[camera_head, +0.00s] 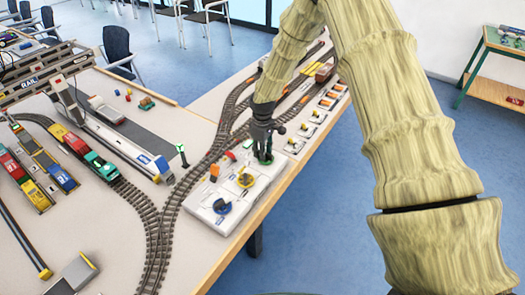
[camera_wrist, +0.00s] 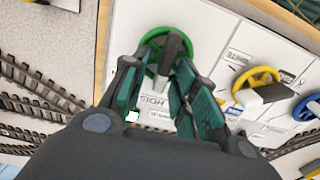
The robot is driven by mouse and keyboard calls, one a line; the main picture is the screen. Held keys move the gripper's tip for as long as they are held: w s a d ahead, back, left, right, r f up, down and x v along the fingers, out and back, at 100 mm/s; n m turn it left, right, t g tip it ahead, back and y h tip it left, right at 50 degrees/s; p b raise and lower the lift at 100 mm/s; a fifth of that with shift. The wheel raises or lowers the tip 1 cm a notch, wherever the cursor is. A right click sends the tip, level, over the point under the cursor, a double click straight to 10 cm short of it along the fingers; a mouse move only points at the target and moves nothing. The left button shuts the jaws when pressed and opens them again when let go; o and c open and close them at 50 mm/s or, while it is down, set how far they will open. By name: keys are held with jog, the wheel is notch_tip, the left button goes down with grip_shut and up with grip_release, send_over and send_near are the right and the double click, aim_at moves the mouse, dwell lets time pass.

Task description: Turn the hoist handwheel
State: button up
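The hoist handwheel (camera_wrist: 152,37) is a green ring with a grey bar across it, lying on a white control panel (camera_wrist: 215,25) beside a partly hidden label reading "HOIS". In the head view the green wheel (camera_head: 262,161) shows only as a sliver under my gripper (camera_head: 265,146). In the wrist view my gripper (camera_wrist: 164,72) is open, its two green-padded fingers spread on either side of the grey bar, over the near part of the wheel. I cannot tell whether the fingers touch it. The near rim is partly hidden by the fingers.
A yellow handwheel (camera_head: 245,180) and a blue handwheel (camera_head: 222,206) sit on the same panel. Railway track (camera_head: 170,205) runs left of it. Small switch boxes (camera_head: 306,129) line the table edge behind. A toy train (camera_head: 90,155) and gantry crane (camera_head: 40,78) stand left.

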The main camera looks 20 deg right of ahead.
jog(key=shift+r, duration=0.1)
notch_tip(320, 180, up, 12)
dwell(0.8)
jog(key=shift+s+f, duration=0.1)
jog(key=shift+f, duration=0.1)
